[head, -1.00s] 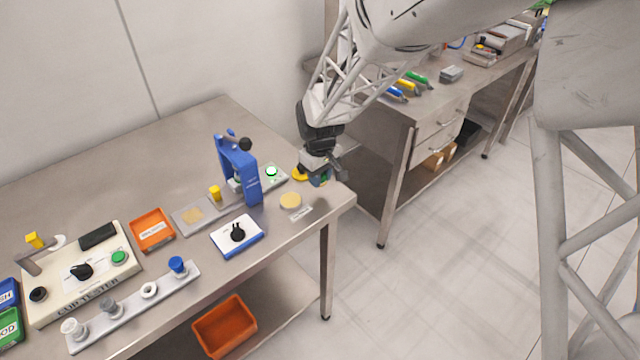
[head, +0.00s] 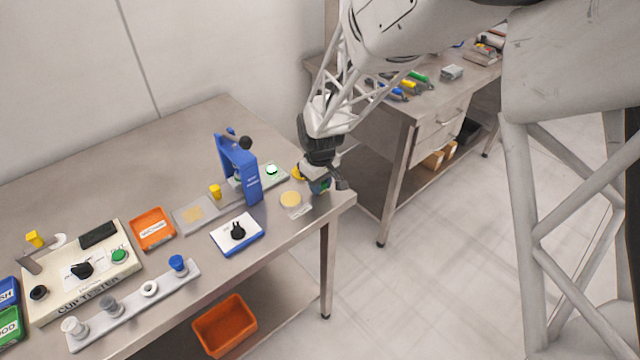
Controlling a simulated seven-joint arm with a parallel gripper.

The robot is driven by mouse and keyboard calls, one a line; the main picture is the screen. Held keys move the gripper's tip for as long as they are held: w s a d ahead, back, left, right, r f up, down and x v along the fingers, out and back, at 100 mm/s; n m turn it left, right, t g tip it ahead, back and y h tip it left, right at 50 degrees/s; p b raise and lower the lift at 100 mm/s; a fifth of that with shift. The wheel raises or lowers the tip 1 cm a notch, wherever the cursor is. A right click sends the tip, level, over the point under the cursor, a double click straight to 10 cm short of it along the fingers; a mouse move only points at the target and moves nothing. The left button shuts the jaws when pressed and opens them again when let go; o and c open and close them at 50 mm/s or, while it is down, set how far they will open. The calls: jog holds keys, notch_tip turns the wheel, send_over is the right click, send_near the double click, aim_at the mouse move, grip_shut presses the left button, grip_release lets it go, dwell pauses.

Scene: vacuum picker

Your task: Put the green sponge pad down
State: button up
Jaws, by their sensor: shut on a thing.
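My gripper (head: 331,184) is at the right end of the near table, low over its surface near the right corner. It is shut on the green sponge pad (head: 325,185), which shows only as a small green and bluish patch between the dark fingers. The rest of the pad is hidden by the fingers. I cannot tell whether the pad touches the tabletop. A round tan disc (head: 290,199) lies on the table just left of my gripper, with a small printed label (head: 300,211) beside it.
A yellow item (head: 298,174) sits close behind my gripper, partly hidden. A blue press (head: 240,170) stands to the left, beside a plate with a lit green button (head: 271,170). A white-and-blue switch box (head: 237,234) lies in front. The table's right edge is close.

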jog(key=shift+f, duration=0.15)
jog(key=o, duration=0.8)
notch_tip(320, 180, up, 12)
jog(key=shift+r, duration=0.15)
dwell(0.4)
dwell(0.6)
